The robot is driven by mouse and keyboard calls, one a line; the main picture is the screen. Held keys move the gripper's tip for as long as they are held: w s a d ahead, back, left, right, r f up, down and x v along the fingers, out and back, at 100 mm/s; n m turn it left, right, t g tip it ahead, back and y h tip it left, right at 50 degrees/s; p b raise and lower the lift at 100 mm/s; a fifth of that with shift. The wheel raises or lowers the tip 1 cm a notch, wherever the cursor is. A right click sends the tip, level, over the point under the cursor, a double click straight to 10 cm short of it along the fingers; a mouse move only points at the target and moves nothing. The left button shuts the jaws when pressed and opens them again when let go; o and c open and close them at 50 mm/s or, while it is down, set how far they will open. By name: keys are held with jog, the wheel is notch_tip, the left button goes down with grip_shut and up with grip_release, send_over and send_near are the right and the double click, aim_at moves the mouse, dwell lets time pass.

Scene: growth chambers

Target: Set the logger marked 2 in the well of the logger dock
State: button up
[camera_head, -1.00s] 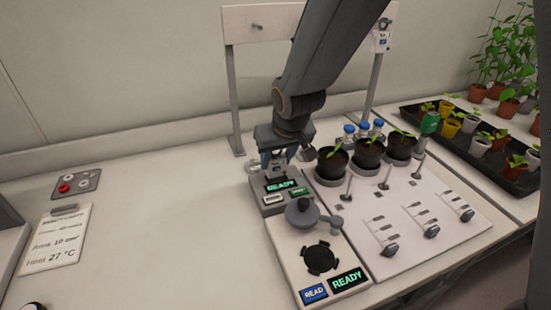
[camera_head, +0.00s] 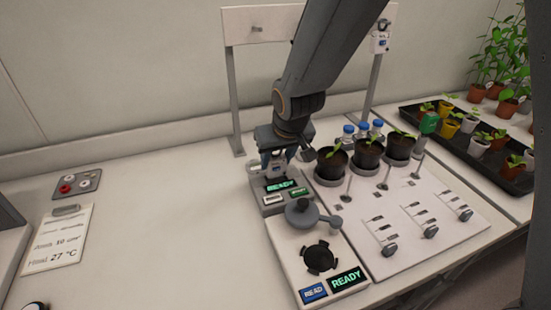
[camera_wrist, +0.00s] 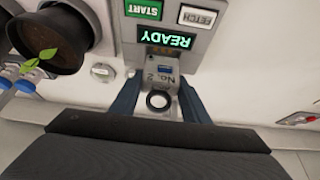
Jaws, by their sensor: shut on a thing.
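The logger (camera_wrist: 161,74) is a small pale block marked "No. 2" with a blue patch and a dark-rimmed ring at its near end. My gripper (camera_wrist: 159,95) is shut on it, one dark finger on each side. The logger dock (camera_wrist: 201,42) is a grey box with a lit "READY" screen and START and FETCH buttons. The logger is at the dock's back end, beyond the screen. In the head view my gripper (camera_head: 279,163) points down there and mostly hides the logger. The well is hidden, so I cannot tell how deep the logger sits.
A white reader (camera_head: 290,262) with a dark round seat and a READ button stands in front of the dock. Potted seedlings (camera_head: 368,154) and blue-capped vials (camera_head: 363,130) stand close on the right.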

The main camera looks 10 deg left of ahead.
jog(key=shift+f, duration=0.15)
jog(key=shift+f+b, duration=0.35)
jog(key=shift+f, duration=0.35)
jog(key=shift+f+b, duration=0.35)
jog(key=shift+b, duration=0.25)
jog(key=shift+f+b, duration=0.4)
jog(key=o, duration=1.2)
jog(key=shift+c, duration=0.2)
